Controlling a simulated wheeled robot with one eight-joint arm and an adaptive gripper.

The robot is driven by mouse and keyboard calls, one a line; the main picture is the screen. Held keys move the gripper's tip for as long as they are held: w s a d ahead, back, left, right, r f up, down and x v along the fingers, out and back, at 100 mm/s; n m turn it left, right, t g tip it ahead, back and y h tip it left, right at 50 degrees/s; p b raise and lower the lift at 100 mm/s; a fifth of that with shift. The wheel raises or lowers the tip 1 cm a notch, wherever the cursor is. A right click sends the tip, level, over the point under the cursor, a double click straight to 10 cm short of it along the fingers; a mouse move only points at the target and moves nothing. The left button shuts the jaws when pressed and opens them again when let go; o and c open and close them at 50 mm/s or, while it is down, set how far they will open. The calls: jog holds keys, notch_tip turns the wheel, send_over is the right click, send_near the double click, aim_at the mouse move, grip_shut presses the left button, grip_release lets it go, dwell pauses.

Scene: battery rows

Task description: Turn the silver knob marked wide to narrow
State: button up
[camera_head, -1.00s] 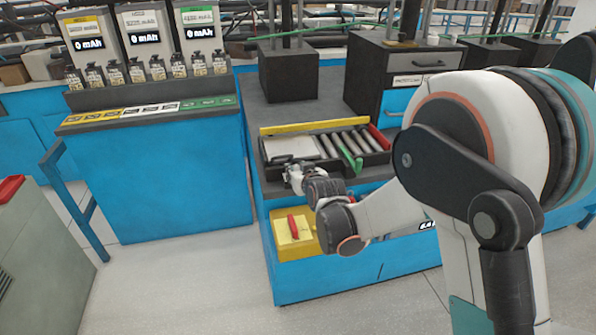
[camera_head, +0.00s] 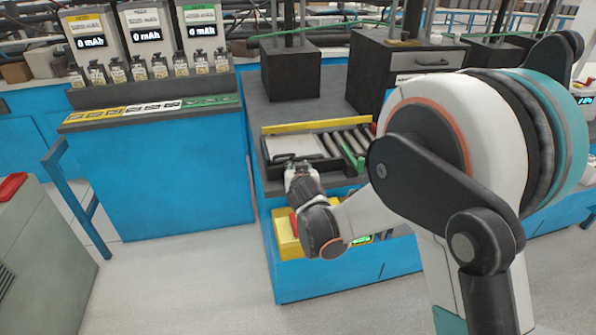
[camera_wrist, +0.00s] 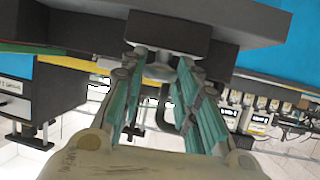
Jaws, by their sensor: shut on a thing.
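My gripper (camera_wrist: 160,64) shows in the wrist view with its teal fingers closed around a silver knob (camera_wrist: 159,72) under a dark edge. In the head view my gripper (camera_head: 298,170) is at the front edge of the roller tray (camera_head: 273,148) on the blue workbench. There the knob is hidden behind the gripper and wrist. I cannot read any wide or narrow marking in either view.
A grey plate (camera_head: 291,146) lies beside several rollers (camera_head: 345,140), with a yellow rail (camera_head: 316,127) behind. A yellow box (camera_head: 284,236) on the bench front is partly covered by my arm. Battery chargers (camera_head: 143,35) stand at the left. The floor in front is open.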

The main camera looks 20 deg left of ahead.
jog(key=o, duration=1.1)
jog(key=shift+a+r, duration=0.1)
jog(key=shift+r, duration=0.1)
jog(key=v, duration=1.2)
